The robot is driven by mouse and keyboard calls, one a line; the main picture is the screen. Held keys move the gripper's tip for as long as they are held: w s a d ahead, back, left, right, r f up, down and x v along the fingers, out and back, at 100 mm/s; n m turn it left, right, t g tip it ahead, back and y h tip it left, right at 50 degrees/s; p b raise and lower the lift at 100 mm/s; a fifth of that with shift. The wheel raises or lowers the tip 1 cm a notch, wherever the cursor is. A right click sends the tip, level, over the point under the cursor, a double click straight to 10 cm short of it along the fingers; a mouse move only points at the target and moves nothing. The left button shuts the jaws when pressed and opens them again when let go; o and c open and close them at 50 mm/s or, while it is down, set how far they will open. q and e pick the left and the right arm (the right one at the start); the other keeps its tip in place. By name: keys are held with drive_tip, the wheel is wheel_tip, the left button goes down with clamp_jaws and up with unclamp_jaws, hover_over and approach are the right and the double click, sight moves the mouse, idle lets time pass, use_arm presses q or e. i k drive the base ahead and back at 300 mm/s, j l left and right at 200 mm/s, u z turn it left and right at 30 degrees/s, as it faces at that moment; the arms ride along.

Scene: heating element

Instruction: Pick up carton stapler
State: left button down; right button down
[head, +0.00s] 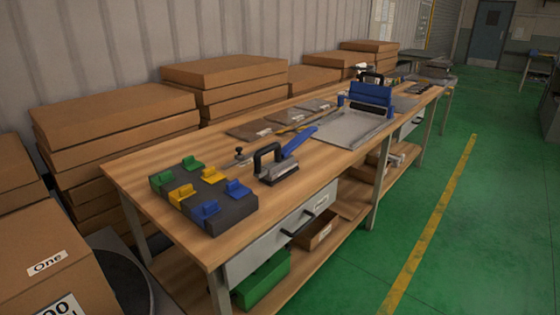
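A tool that looks like the carton stapler (279,174) stands on the near part of the wooden workbench (145,166). It has a grey metal base, a black loop handle and a long blue lever slanting up to the right. It is close to the bench's front edge, just right of a dark block with coloured pieces. Neither of my grippers is in view, and nothing is seen touching the stapler.
The dark block (232,213) carries green, yellow and blue pieces. A blue-topped device (371,98) with a grey plate stands farther along. Stacked cartons (112,122) line the wall behind the bench. A green box (262,281) sits below. The green floor (460,220) at right is clear.

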sight(271, 174)
drive_tip(key=i+l+u, duration=0.1)
drive_tip(key=u, duration=0.9)
drive_tip(key=l+u, duration=0.7)
drive_tip(key=l, duration=0.15)
drive_tip(key=l+u, duration=0.35)
drive_tip(key=l, duration=0.55)
drive_tip(key=k+l, duration=0.1)
drive_tip(key=l, duration=0.35)
drive_tip(key=k+l+u, duration=0.1)
drive_tip(key=l, duration=0.35)
